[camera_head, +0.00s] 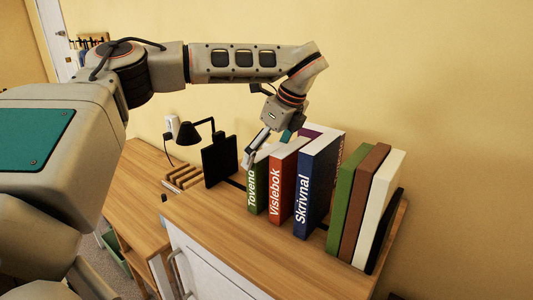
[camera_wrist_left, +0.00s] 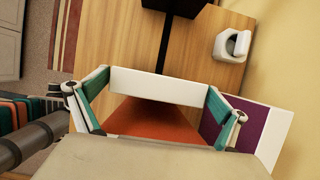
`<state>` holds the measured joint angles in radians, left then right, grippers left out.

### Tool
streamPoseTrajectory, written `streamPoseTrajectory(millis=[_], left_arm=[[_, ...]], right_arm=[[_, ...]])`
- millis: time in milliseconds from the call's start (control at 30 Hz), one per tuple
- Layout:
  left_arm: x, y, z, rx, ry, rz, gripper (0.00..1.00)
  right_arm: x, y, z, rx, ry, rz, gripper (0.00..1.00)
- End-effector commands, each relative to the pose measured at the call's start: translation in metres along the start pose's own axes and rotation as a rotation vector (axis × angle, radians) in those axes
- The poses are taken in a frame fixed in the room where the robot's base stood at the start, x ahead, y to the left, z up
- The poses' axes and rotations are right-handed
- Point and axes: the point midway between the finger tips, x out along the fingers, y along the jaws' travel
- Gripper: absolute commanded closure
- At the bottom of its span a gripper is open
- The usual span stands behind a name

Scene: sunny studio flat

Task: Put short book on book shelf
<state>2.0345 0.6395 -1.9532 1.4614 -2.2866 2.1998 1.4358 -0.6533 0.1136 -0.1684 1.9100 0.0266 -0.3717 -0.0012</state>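The books stand upright in a row on a wooden cabinet top. At the left end is the short green Tovena book (camera_head: 254,194), beside the red Vislebok book (camera_head: 282,186) and the taller blue Skrivnal book (camera_head: 311,188). My left gripper (camera_head: 268,143) is over the tops of the green and red books, fingers pointing down. In the left wrist view its fingers (camera_wrist_left: 160,98) are spread wide on either side of a white book edge (camera_wrist_left: 160,87) with an orange-red cover (camera_wrist_left: 155,120) below. Contact cannot be told. My right gripper is not in view.
Green, brown and white books (camera_head: 378,208) lean at the right, beside a black end piece. A purple book (camera_wrist_left: 240,128) is close to one finger. The cabinet's front top (camera_head: 270,255) is clear.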

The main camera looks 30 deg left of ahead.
Motion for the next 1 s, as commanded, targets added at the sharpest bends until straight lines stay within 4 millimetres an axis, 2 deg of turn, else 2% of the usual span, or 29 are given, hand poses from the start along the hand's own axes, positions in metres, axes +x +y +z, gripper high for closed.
streamPoseTrajectory(millis=[133,233,500,700,833,1000], left_arm=[[-0.007,0.0,0.0,-0.002,0.0,-0.002,0.0],[-0.019,-0.001,0.0,-0.001,-0.001,-0.003,0.0],[-0.074,-0.001,0.0,-0.003,-0.002,-0.005,0.0],[-0.106,0.0,0.0,-0.002,-0.002,-0.002,0.0],[-0.117,0.0,0.0,0.0,-0.001,-0.001,0.0],[-0.121,0.0,0.0,0.0,0.0,0.0,0.0]], right_arm=[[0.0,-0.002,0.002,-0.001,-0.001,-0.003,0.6],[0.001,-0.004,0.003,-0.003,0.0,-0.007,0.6],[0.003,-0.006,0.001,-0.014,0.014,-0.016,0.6],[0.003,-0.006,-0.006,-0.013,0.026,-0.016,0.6],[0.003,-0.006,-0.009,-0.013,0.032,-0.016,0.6],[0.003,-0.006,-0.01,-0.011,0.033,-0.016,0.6]])
